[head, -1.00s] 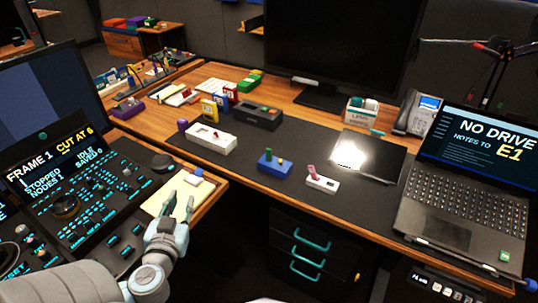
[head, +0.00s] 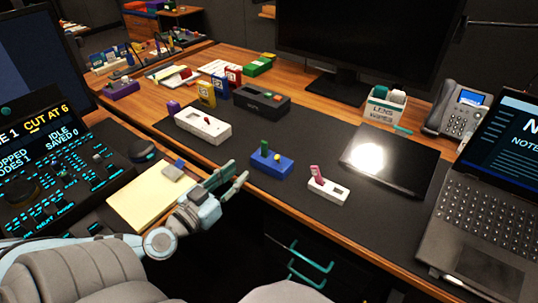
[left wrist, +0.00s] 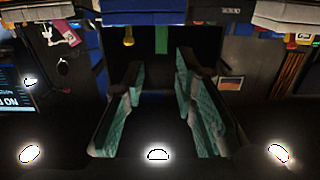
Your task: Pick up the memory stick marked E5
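I cannot read an E5 mark on anything, so I cannot tell which thing is that memory stick. My left gripper (head: 237,174) is open and empty at the desk's front edge, just left of the blue block (head: 272,166). That block carries an upright green piece (head: 265,146) and a yellow knob (head: 277,157). In the left wrist view, the parted teal fingers (left wrist: 160,85) have the green piece (left wrist: 161,39) beyond the gap between them. A white block (head: 329,191) with a pink upright piece (head: 317,173) stands to the right.
A long white block (head: 203,127) and a black box (head: 262,102) stand behind. Yellow (head: 207,93), blue and red upright pieces stand further back. A dark flat panel (head: 390,158), laptop (head: 490,220) and phone (head: 459,108) are right. A notepad (head: 135,205) lies left.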

